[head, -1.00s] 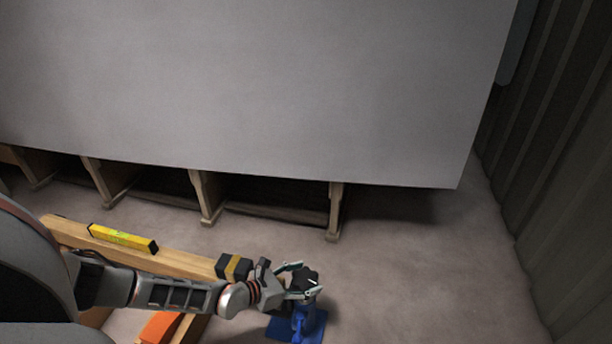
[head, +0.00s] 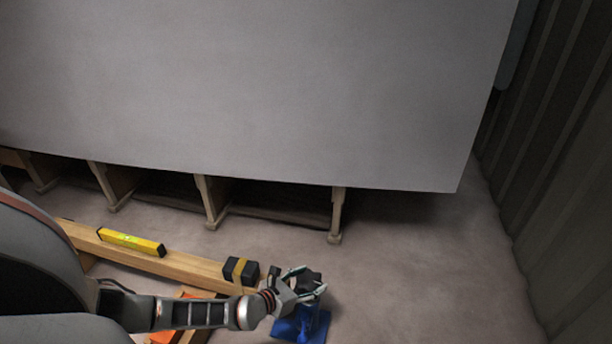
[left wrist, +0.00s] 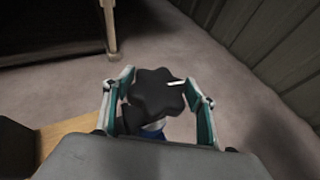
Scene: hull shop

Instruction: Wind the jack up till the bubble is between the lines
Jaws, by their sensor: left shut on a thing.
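The blue jack (head: 313,325) stands on the floor at the lower middle of the head view. A black lobed knob with a white mark tops it; the knob (left wrist: 157,92) shows best in the left wrist view. My left gripper (head: 308,283) is shut on the knob, one finger on each side. It also shows in the left wrist view (left wrist: 160,95). A yellow spirit level (head: 131,242) lies on a wooden beam (head: 185,268) left of the jack. Its bubble is too small to read. My right gripper is in neither view.
A large grey panel (head: 250,90) fills the upper part of the head view, with wooden supports (head: 337,215) beneath it. A black block with a yellow band (head: 240,270) sits at the beam's right end. A ribbed wall (head: 560,170) stands right; floor before it is clear.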

